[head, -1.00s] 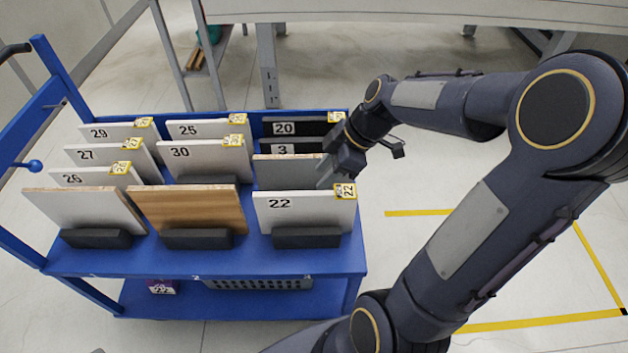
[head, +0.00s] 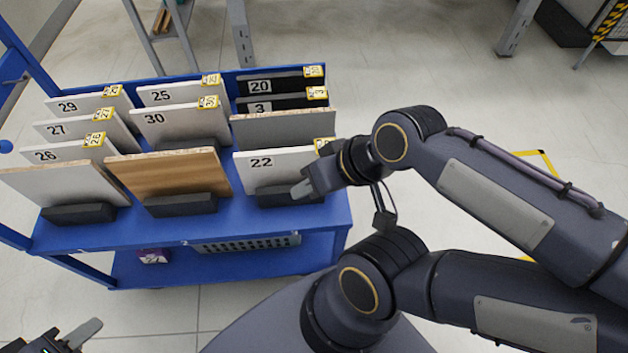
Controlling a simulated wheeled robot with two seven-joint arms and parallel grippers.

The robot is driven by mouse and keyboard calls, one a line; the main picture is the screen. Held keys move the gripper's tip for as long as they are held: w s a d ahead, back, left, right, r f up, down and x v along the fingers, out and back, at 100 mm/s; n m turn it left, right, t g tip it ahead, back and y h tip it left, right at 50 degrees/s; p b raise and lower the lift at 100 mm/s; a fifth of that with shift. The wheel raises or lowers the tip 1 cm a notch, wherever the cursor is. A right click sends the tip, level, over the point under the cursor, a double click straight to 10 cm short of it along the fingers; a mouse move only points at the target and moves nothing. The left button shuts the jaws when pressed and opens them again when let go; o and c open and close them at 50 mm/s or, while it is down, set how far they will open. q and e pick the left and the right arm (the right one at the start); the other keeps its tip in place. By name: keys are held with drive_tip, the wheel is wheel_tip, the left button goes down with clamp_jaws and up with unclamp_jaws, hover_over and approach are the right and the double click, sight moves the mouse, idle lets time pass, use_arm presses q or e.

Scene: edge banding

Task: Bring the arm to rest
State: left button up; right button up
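My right gripper (head: 302,189) is in front of the white panel marked 22 (head: 262,164), which stands upright in the front row of the blue cart (head: 215,228). One pale fingertip shows and no panel is seen in it; its opening cannot be made out. Whether it touches panel 22 is unclear. My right arm is folded, with its elbow high at the right. My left gripper (head: 80,334) shows only partly at the bottom left corner, with one pale finger in view and nothing seen in it.
Several numbered panels stand in rows on the cart, with a wood-coloured panel (head: 172,175) and a grey panel (head: 285,130) among them. A grey perforated tray (head: 245,244) and a small purple box (head: 153,256) are on the lower shelf.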

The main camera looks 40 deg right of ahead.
wheel_tip(320, 180, up, 15)
drive_tip(key=p, duration=1.4)
drive_tip(key=shift+p, duration=0.4)
